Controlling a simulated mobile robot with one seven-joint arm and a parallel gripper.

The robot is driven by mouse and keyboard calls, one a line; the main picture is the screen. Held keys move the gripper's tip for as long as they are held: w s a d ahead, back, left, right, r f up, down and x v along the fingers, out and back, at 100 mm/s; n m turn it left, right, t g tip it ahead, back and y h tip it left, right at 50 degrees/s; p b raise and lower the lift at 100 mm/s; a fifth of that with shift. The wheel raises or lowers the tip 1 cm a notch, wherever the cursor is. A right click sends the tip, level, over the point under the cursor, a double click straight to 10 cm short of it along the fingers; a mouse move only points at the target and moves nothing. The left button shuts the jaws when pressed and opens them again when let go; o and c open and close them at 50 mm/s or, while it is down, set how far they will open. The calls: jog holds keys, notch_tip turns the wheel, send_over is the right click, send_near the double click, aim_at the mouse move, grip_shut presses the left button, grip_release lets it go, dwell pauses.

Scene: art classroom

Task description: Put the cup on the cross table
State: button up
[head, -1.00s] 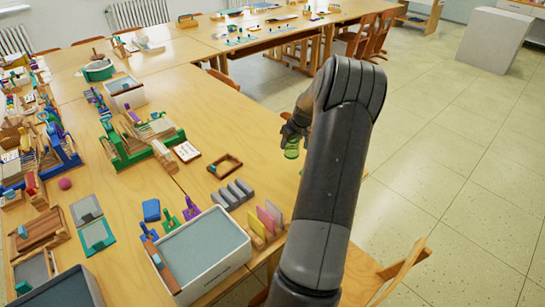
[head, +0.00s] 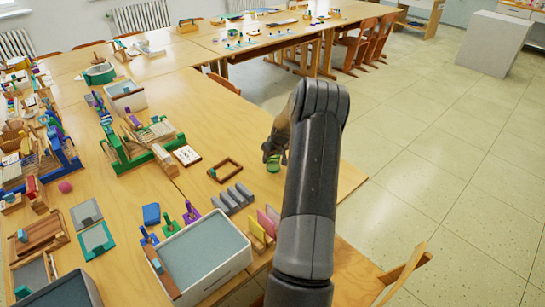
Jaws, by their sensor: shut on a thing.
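A small green cup (head: 273,164) shows just below my gripper (head: 272,152), left of my dark arm. My gripper is shut on it, though the arm and fingers hide part of the grasp. The cup appears over the right part of the near wooden table (head: 225,130); I cannot tell whether it touches the top. A second wooden table (head: 205,46) runs across the back of the near one and may be the cross table.
A dark wooden frame (head: 225,170), grey blocks (head: 232,198) and a white bin (head: 205,258) stand left of my arm. A green loom (head: 130,150) is farther left. A chair (head: 400,275) is at lower right.

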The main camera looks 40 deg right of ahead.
jog(key=shift+f, duration=0.2)
jog(key=o, duration=0.9)
jog(key=shift+o, duration=0.2)
jog(key=shift+r, duration=0.1)
jog(key=v, duration=1)
jog(key=shift+s+a+r, duration=0.15)
jog(key=shift+s+r, duration=0.15)
